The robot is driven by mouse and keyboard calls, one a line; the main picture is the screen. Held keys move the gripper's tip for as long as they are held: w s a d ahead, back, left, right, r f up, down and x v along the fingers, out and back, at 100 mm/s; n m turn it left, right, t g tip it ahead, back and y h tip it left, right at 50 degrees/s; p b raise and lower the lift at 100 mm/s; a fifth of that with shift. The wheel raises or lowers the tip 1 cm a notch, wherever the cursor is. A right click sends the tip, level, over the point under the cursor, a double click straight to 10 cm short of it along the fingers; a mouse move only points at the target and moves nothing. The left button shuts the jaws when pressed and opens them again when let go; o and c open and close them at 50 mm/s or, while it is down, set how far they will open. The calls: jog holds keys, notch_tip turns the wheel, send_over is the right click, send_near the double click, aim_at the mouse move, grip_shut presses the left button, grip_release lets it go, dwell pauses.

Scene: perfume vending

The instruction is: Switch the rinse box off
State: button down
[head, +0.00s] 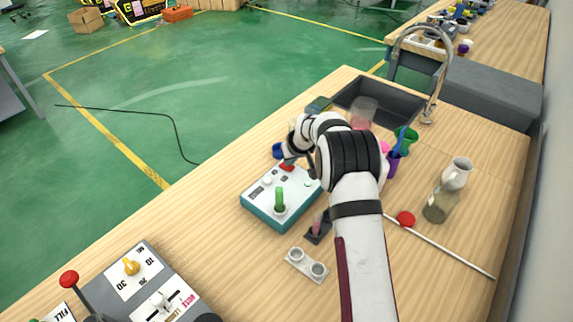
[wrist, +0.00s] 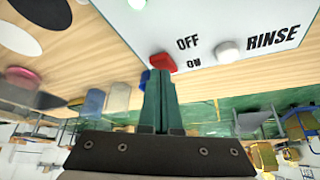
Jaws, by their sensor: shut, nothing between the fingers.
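The rinse box (head: 254,205) has a white top and teal sides and sits on the wooden counter. A green lever (head: 280,199) stands on its near part, and a red switch (head: 287,167) is at its far edge. In the wrist view the box's white panel (wrist: 215,18) reads OFF, ON and RINSE, with the red switch (wrist: 163,60) beside these words and a white knob (wrist: 229,50) to the right. My gripper (wrist: 160,74) is shut and empty, its fingertips at the red switch. I cannot tell whether they touch it.
A grey control box (head: 140,285) with a red-topped lever stands at the near left. A small dark stand (head: 318,232) and a grey two-hole holder (head: 306,265) are right of the rinse box. Cups, a sink (head: 380,103) and a jug (head: 456,174) lie beyond my arm.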

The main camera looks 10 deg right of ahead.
aim_at(290, 168)
jog(key=shift+f, duration=0.4)
jog(key=shift+r, duration=3.5)
